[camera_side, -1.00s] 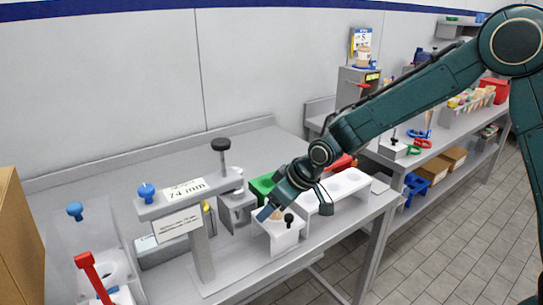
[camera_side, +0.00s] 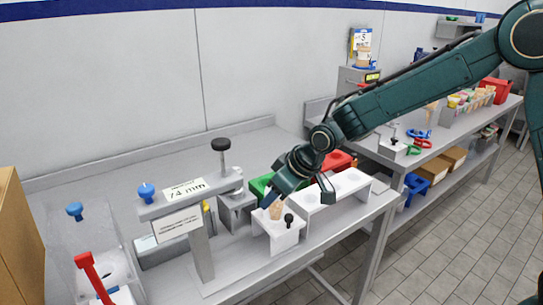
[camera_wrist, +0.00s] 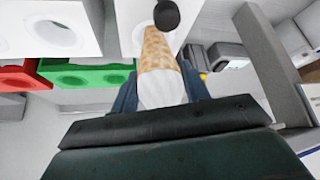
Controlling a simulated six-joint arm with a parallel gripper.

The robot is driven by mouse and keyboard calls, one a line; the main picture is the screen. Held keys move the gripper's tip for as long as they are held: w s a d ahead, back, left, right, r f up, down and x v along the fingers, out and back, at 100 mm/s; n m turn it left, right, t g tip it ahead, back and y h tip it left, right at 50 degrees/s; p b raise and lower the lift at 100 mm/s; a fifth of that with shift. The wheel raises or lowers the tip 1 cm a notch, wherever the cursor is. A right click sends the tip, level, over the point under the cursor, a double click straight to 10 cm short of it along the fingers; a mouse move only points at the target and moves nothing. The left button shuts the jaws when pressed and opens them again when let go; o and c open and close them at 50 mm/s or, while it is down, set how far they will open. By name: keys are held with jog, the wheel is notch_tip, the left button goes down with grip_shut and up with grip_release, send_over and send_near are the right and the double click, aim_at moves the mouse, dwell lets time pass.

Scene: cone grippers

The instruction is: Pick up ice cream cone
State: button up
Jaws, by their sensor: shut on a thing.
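A tan waffle cone with a white upper part (camera_wrist: 160,70) is between the blue fingers of my gripper (camera_wrist: 160,90) in the wrist view. My gripper (camera_side: 277,196) is shut on it. In the side view the cone (camera_side: 276,211) points down over the small white holder box (camera_side: 277,242). The holder also shows in the wrist view (camera_wrist: 120,28), with its hole partly behind the cone's tip. I cannot tell whether the tip is still inside the hole.
A black knob (camera_side: 289,218) rises from the holder's front right, close to the cone. A white holed rack (camera_side: 338,200) stands to the right; green (camera_side: 260,184) and red (camera_side: 338,160) blocks are behind. A grey press stand (camera_side: 200,245) is at left.

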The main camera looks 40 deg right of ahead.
notch_tip(320, 180, up, 17)
jog(key=shift+r, duration=0.15)
dwell(1.0)
jog(key=w+d+f, duration=0.3)
jog(key=w+d, duration=0.3)
jog(key=d, duration=0.1)
jog(key=w+d+f, duration=0.3)
jog(key=w+d, duration=0.3)
jog(key=d, duration=0.1)
jog(key=shift+d+f, duration=0.25)
jog(key=shift+f, duration=0.15)
jog(key=shift+f, duration=0.15)
notch_tip(320, 180, down, 9)
dwell(0.7)
jog(key=shift+f, duration=1.75)
dwell(1.1)
